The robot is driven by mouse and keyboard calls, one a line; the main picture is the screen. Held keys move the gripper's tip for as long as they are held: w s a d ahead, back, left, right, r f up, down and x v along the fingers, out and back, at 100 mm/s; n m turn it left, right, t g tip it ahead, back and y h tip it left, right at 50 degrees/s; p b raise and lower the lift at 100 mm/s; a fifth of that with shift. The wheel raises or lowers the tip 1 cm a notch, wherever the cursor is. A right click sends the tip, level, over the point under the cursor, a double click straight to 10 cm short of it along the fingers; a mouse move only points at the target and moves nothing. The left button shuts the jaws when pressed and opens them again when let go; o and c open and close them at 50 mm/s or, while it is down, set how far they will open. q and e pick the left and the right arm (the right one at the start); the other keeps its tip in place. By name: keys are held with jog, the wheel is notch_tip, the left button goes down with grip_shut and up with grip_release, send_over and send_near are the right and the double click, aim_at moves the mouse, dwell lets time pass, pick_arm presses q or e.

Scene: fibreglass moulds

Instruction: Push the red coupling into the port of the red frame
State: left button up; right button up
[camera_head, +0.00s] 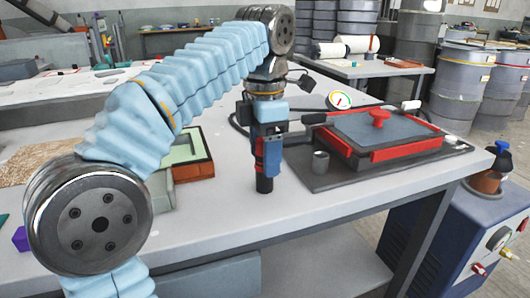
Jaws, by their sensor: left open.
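The red frame (398,151) lies on a dark tray on the table, right of centre, around a grey-blue panel (385,131). A small red piece (314,118) on a dark hose, at the frame's back left corner, looks like the red coupling. I cannot make out the port or whether the piece touches it. My right gripper is out of view.
A round gauge (340,100) stands behind the frame. A small metal cup (320,162) stands on the tray's left part. An orange-and-green mould (190,152) lies left of my gripper. The table (300,215) is clear in front. A blue machine (445,245) stands right of it.

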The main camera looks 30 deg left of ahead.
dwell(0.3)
pick_arm(q)
grip_shut()
dwell(0.4)
jog(key=shift+r, duration=0.1)
jog(key=shift+r+p, duration=2.45)
jog(key=shift+r, duration=0.5)
